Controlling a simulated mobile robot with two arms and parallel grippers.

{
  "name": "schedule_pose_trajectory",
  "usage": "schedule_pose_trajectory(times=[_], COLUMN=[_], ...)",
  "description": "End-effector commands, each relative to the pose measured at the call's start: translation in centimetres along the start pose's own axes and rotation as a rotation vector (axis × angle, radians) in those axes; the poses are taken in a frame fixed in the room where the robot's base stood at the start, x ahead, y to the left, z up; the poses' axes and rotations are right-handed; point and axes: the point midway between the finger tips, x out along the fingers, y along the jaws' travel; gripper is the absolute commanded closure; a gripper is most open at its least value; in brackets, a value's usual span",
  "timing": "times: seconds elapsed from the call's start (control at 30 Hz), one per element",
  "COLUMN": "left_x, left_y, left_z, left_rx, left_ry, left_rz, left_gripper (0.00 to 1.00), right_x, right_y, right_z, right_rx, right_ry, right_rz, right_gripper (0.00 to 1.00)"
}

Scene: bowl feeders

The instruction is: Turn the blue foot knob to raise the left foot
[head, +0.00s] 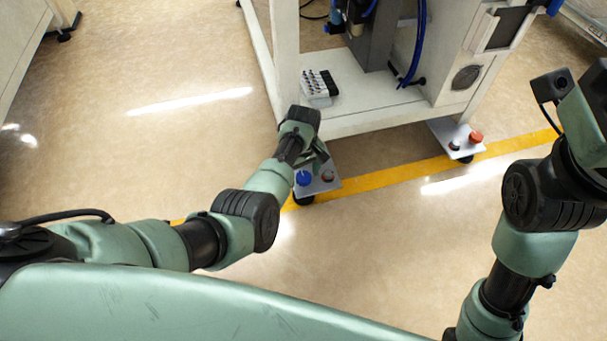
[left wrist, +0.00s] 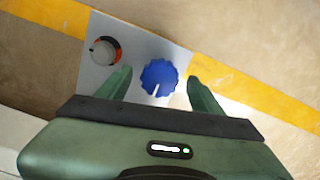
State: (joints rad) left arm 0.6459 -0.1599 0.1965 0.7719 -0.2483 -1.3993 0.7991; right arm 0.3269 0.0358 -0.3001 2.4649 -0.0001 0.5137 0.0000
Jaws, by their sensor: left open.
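The blue foot knob (head: 304,178) sits on a grey metal foot plate (head: 328,184) at the machine's near left corner. In the left wrist view the blue knob (left wrist: 159,78) lies between the two green fingers of my left gripper (left wrist: 160,84), with a gap on each side. My left gripper (head: 318,158) is open and just above the plate in the head view. Whether the fingertips reach down to the knob's height, I cannot tell. My right arm shows at the right edge of the head view, but its fingers do not show.
A grey knob with an orange-red and black ring (left wrist: 105,50) sits beside the blue one. Another foot plate with a red-orange knob (head: 476,137) is at the right corner. A yellow floor line (head: 395,175) runs past; nearby floor is clear.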

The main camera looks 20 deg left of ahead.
Motion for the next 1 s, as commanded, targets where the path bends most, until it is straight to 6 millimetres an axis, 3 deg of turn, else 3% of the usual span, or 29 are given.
schedule_pose_trajectory(times=[0.07,0.2,0.3,0.67,1.0], left_x=[0.0,0.0,0.0,-0.2,-0.3], left_y=[0.0,0.0,0.0,-0.1,-0.1], left_z=[0.0,0.0,0.0,0.0,0.0], left_rx=[0.0,0.0,0.0,0.069,0.328], left_ry=[0.0,0.0,0.0,-0.002,-0.001], left_rz=[0.0,0.0,0.0,-0.002,-0.004], left_gripper=[0.37,0.76,0.96,0.96,0.96], right_x=[0.0,0.0,0.0,0.5,-1.2], right_y=[0.0,0.0,0.0,0.1,0.6], right_z=[0.0,0.0,0.0,0.1,1.5], right_rx=[0.0,0.0,0.0,0.002,0.011], right_ry=[0.0,0.0,0.0,-0.002,-0.086], right_rz=[0.0,0.0,0.0,0.004,0.031], right_gripper=[0.5,0.5,0.5,0.5,0.5])
